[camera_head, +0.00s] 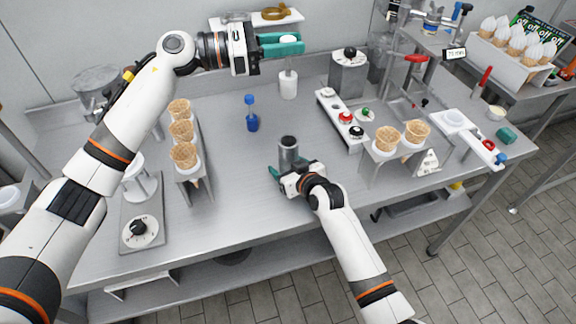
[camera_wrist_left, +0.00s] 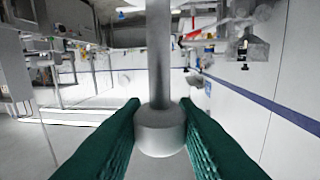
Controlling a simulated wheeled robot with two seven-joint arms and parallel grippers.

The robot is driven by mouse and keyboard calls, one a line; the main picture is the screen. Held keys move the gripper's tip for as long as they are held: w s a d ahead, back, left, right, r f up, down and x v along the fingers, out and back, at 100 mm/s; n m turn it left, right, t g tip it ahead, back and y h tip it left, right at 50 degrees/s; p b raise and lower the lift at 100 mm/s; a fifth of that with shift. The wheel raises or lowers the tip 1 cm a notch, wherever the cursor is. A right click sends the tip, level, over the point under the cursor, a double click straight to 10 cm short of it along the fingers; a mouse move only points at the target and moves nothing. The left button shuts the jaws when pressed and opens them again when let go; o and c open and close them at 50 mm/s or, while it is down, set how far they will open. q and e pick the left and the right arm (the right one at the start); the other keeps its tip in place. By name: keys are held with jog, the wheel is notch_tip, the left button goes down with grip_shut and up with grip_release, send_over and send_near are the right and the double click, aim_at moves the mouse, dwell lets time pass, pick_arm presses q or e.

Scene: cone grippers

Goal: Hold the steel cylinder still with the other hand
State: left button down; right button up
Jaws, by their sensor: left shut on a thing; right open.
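The steel cylinder (camera_head: 288,151) stands upright on the steel table, its dark open top facing up. My right gripper (camera_head: 288,168) is open low at its near side, with one green finger to each side of its base; contact cannot be told. My left gripper (camera_head: 287,45) is high above the back of the table, shut on the pale knob of a rod-like tool (camera_head: 289,40). In the left wrist view, the green fingers press on the sides of the tool's knob (camera_wrist_left: 160,132), and its grey shaft runs up the picture.
A white cylinder (camera_head: 288,85) is below the left gripper. A blue bottle (camera_head: 252,118) stands left of the steel cylinder. Cone racks stand at left (camera_head: 190,172) and right (camera_head: 375,160). A dial scale (camera_head: 140,225) is front left. The table in front of the right gripper's left side is clear.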

jog(key=shift+s, duration=0.1)
dwell(0.3)
jog(key=shift+v, duration=0.85)
jog(key=shift+w+a+f, duration=0.1)
jog(key=shift+w+a, duration=0.05)
jog(key=shift+w, duration=0.2)
jog(key=shift+w+a+f, duration=0.2)
jog(key=shift+w, duration=0.2)
dwell(0.3)
jog(key=c, duration=1.4)
jog(key=shift+c, duration=0.2)
